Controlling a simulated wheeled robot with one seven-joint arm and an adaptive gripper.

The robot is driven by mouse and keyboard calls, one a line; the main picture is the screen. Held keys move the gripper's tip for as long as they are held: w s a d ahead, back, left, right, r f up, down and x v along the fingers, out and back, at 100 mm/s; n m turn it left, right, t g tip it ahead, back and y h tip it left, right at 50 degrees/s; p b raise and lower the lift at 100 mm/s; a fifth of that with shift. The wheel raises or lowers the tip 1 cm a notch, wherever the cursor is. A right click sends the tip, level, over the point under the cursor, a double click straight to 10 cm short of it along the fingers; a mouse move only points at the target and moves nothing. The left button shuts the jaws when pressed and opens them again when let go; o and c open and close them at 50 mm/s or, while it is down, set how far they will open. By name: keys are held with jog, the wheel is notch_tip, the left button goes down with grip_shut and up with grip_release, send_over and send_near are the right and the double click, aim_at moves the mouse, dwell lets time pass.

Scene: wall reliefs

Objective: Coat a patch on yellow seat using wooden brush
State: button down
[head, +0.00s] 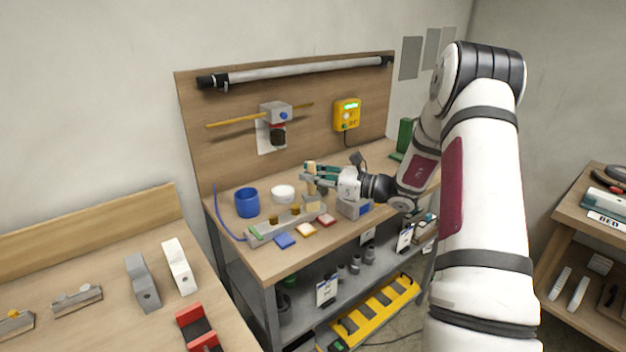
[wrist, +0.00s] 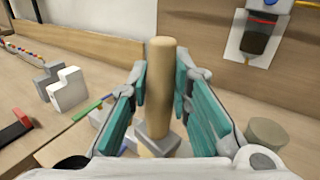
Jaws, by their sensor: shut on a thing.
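My gripper (head: 314,176) is shut on the wooden brush (wrist: 161,85), its teal finger pads on either side of the handle. In the wrist view the brush stands roughly upright, with a rounded handle end at the top and a grey collar low down; its lower end is hidden. In the head view the brush (head: 310,168) shows only as a small tan piece at the fingers, above the bench. A small yellow-orange square (head: 306,230), seemingly the yellow seat, lies near the bench's front edge, between a blue square (head: 285,241) and a red square (head: 326,220). My gripper is above and behind it.
A grey rail (head: 262,232) with brown blocks lies behind the squares. A blue cup (head: 247,203) and white bowl (head: 283,194) stand behind it. A panel with a yellow device (head: 346,115) rises at the back.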

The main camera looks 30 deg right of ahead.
jog(key=shift+r+p, duration=0.55)
jog(key=shift+r, duration=0.65)
